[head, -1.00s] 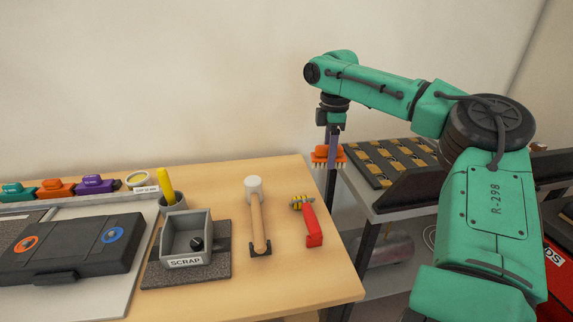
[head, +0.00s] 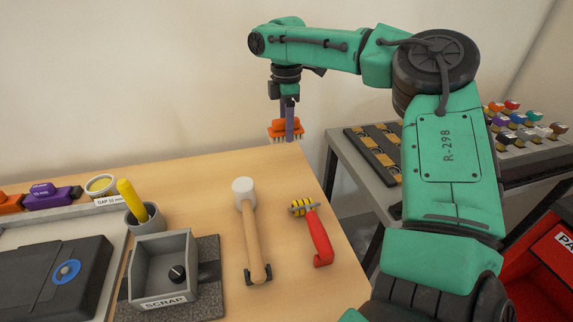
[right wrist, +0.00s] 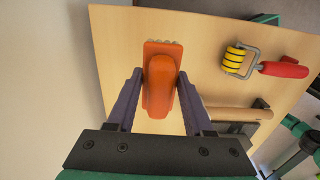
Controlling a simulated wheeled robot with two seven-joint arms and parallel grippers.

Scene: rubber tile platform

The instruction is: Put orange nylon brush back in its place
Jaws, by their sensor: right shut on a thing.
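The orange nylon brush (head: 286,129) has an orange body with bristles facing down. My right gripper (head: 289,122) is shut on it and holds it above the far right end of the wooden bench (head: 215,165). In the right wrist view the brush (right wrist: 160,85) sits between the two purple fingers of the gripper (right wrist: 160,95), over the bench top. The finger contact on its sides is partly hidden by the brush handle. My left gripper is not in view.
A white-headed mallet (head: 249,225) and a red-handled yellow roller (head: 315,230) lie on the bench. A grey SCRAP bin (head: 162,270) stands left of them. A grey side table (head: 350,170) carries a slotted board (head: 375,155). The bench's far right area is clear.

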